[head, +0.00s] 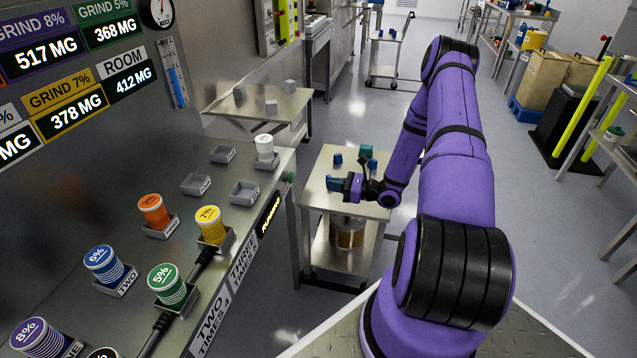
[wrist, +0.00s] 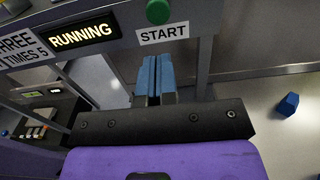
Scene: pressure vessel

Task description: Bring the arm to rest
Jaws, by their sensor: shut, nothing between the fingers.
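My purple arm reaches forward from the lower right of the head view, bent at the elbow, and is held out over a small steel cart (head: 318,199). My gripper (head: 331,183) is low over the cart's left side, near the panel's edge. In the wrist view the blue fingers of my gripper (wrist: 156,68) lie side by side, shut and empty. They point toward the panel front below the green button (wrist: 158,11) and the START label (wrist: 164,34). The fingers look apart from the button. The RUNNING display (wrist: 84,33) is lit.
Labelled cups, such as a yellow cup (head: 210,224) and a green cup (head: 168,285), stand in holders on the sloping panel at left. Small blocks, such as a blue block (head: 337,159), lie on the cart. Open floor (head: 510,220) lies right of my arm.

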